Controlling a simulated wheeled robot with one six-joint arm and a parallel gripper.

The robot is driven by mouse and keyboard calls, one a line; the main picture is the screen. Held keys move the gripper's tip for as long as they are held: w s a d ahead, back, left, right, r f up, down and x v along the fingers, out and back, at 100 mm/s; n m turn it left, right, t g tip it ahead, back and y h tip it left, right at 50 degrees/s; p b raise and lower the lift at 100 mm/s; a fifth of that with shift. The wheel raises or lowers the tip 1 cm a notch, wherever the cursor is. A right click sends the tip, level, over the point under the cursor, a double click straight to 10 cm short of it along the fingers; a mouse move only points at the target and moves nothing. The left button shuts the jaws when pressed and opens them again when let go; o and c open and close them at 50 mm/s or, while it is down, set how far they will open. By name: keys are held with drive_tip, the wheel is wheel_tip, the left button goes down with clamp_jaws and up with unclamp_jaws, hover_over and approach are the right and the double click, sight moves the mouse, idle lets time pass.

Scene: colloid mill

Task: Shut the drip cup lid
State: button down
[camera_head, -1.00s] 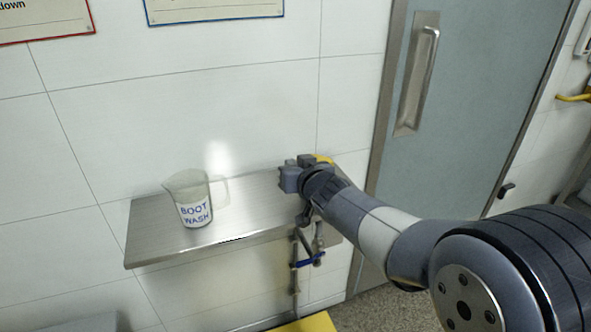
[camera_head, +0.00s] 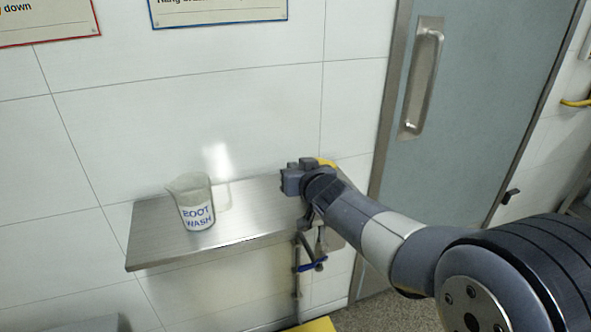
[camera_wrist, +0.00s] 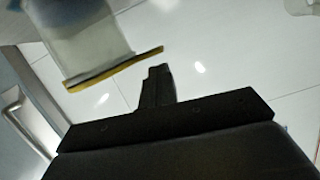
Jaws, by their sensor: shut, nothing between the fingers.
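My gripper (camera_head: 294,179) is over the right part of the steel shelf, seen from behind in the head view. Its shut, dark fingers (camera_wrist: 157,85) show in the wrist view with nothing between them. A pale, partly clear vessel (camera_wrist: 88,38) with a yellow edge (camera_wrist: 115,69) is at the upper left of the wrist view, close to the fingertips with a visible gap in the picture. A bit of yellow (camera_head: 325,162) shows just behind my gripper in the head view. I cannot tell for sure which part is the drip cup lid, or how far open it is.
A clear jug marked BOOT WASH (camera_head: 195,203) stands on the left part of the steel shelf (camera_head: 150,235). A pipe with a blue-handled valve (camera_head: 312,265) is below the shelf. A grey door (camera_head: 460,120) with a long handle is at the right.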

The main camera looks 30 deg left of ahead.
drive_tip(key=s+d+r+p, duration=0.2)
drive_tip(key=s+d+r, duration=0.3)
drive_tip(key=s+d, duration=0.1)
drive_tip(key=shift+s+d+r, duration=0.15)
drive_tip(key=shift+d+r, duration=0.1)
drive_tip(key=shift+d, duration=0.45)
drive_tip(key=w+a+f+b, duration=0.3)
drive_tip(key=w+a+f, duration=0.3)
drive_tip(key=a, duration=0.1)
drive_tip(key=shift+w+a+f, duration=0.2)
idle(0.4)
idle(0.3)
